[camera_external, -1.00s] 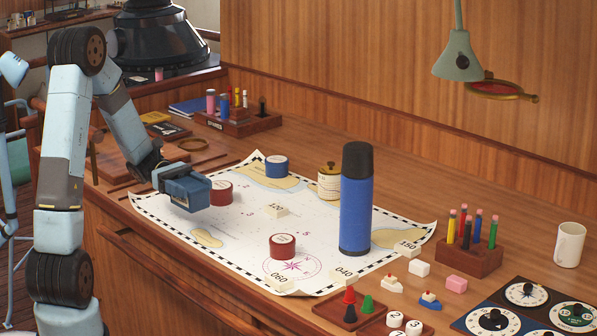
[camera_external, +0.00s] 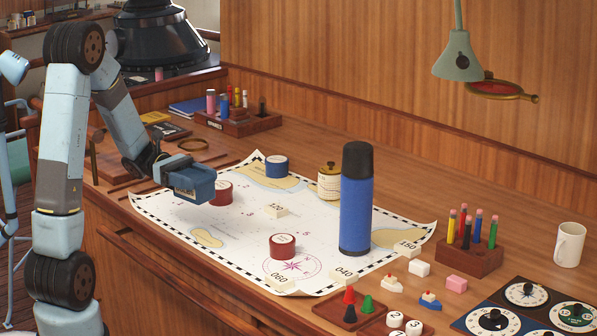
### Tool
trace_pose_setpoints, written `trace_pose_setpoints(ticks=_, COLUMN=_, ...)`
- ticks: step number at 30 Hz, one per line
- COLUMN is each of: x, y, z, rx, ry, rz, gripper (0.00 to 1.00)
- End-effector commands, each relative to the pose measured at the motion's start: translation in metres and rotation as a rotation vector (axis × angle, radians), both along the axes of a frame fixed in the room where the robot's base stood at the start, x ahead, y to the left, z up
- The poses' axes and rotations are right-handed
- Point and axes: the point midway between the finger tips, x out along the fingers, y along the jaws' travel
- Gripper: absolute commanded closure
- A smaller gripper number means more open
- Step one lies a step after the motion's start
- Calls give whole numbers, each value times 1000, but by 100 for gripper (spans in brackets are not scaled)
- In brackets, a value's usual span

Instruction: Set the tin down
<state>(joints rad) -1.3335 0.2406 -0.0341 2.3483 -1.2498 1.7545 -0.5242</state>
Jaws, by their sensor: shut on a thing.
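My gripper (camera_external: 203,192) is low over the left part of the chart (camera_external: 240,245), its blue body turned to the camera. A second red tin (camera_external: 282,247) stands on the front middle of the chart. A blue tin (camera_external: 276,168) stands at its back edge. A brass-lidded cream tin (camera_external: 329,184) stands at the back right.
A tall blue flask (camera_external: 356,205) stands on the chart's right side. Small number blocks (camera_external: 275,211) lie on the chart. A pencil block (camera_external: 470,258), white mug (camera_external: 569,245) and tray of pieces (camera_external: 347,315) are to the right. The chart's left front is clear.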

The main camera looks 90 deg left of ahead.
Motion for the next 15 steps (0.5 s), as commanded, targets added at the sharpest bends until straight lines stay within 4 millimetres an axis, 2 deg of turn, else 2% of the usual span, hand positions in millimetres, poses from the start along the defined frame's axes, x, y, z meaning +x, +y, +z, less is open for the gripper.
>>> trace_pose_setpoints(ticks=1, x=16, y=1, z=0, rx=0, ry=0, rz=12, gripper=70)
trace_pose_setpoints(ticks=9, x=95, y=13, z=2, rx=0, ry=-1, rz=130, gripper=70)
trace_pose_setpoints(ticks=15, x=140, y=17, z=4, rx=0, ry=0, rz=201, gripper=70)
